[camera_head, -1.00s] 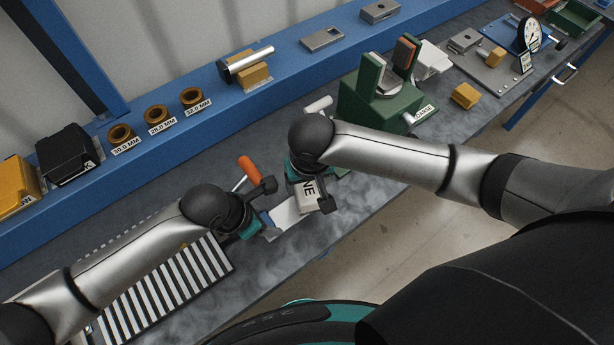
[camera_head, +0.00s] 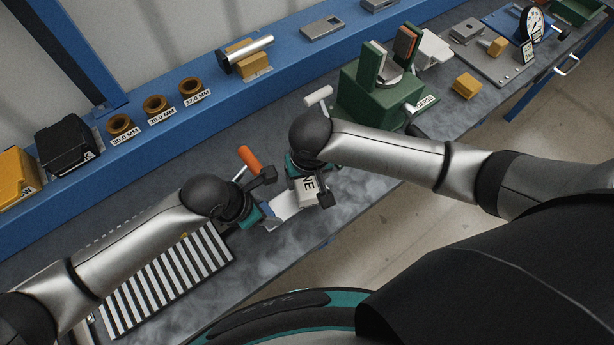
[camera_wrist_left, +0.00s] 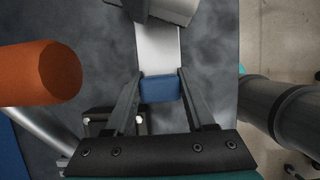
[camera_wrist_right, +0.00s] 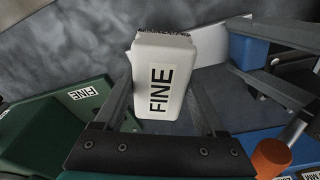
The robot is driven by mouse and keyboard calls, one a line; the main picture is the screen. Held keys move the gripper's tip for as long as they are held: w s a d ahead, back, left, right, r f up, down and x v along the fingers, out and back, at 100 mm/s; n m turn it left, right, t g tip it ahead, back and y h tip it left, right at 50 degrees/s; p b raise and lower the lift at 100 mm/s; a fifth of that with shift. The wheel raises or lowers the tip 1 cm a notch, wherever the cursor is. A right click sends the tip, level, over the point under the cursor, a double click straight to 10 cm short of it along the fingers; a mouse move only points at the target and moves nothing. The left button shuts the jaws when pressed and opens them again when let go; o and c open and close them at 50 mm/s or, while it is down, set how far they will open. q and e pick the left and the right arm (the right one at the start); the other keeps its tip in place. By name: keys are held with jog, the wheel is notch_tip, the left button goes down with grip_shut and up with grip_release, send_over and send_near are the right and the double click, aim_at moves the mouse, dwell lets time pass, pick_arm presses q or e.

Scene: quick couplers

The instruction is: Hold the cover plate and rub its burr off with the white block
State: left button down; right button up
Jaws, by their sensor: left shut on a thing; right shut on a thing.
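The cover plate (camera_head: 284,206) is a pale grey strip with a blue end (camera_wrist_left: 162,88). My left gripper (camera_head: 267,200) is shut on that blue end, and the plate (camera_wrist_left: 158,52) points away from it. The white block (camera_head: 307,191), labelled FINE, is in my right gripper (camera_head: 317,184), which is shut on it. In the right wrist view the block (camera_wrist_right: 160,85) stands between the fingers, with the plate (camera_wrist_right: 208,45) behind it. In the left wrist view the block (camera_wrist_left: 172,8) overlaps the plate's far end. I cannot tell whether they touch. The burr cannot be made out.
An orange handle (camera_head: 249,158) lies close to my left gripper. A striped black-and-white panel (camera_head: 170,282) lies at the lower left. A green fixture (camera_head: 375,92) stands behind my right arm. Bushings (camera_head: 156,104) line the blue shelf. The bench's front edge is close below the plate.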

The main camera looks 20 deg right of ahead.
pick_arm(q)
jog(key=shift+s+a+f, duration=0.1)
jog(key=shift+s+f, duration=0.05)
jog(key=shift+f, duration=0.05)
jog(key=shift+c, duration=0.8)
grip_release()
jog(key=shift+r, duration=0.1)
jog(key=shift+a+r, duration=0.15)
jog(key=shift+r, duration=0.35)
jog(key=v, duration=1.1)
